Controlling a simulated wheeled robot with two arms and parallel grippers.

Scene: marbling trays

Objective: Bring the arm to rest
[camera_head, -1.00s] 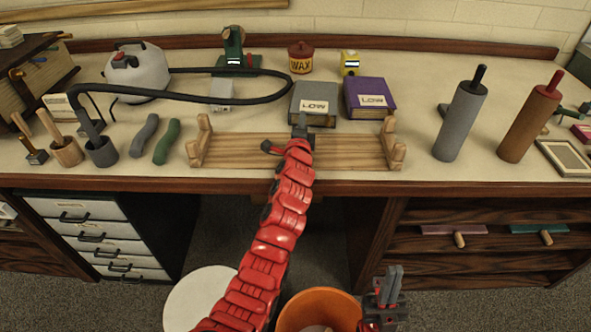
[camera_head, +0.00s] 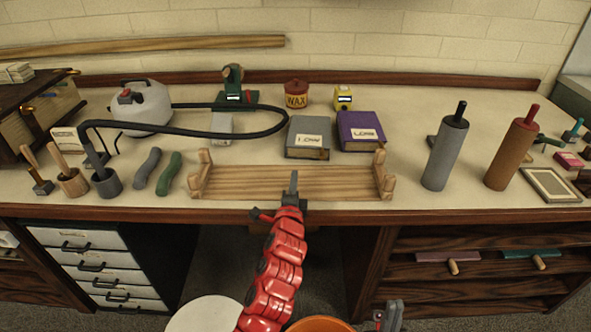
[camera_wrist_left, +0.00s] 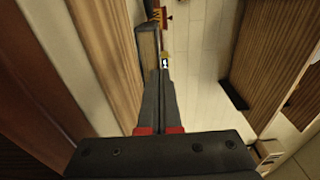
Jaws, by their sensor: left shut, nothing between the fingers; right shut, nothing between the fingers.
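My left gripper (camera_head: 294,183), on the red arm, is shut and empty. In the head view its tips overlap the front of a wooden rack (camera_head: 235,184) at the bench's front edge; I cannot tell whether they touch it. In the left wrist view the shut fingers (camera_wrist_left: 160,85) point forward with nothing between them. My right gripper (camera_head: 393,314) is at the bottom of the head view, in front of the bench, partly cut off, shut and empty.
Behind the rack lie a grey book (camera_head: 308,153) and a purple book (camera_head: 361,146). Grey (camera_head: 443,158) and brown (camera_head: 510,160) rollers stand at right. A black hose (camera_head: 225,127) runs from the white canister (camera_head: 147,115). An orange bucket (camera_head: 320,325) is below.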

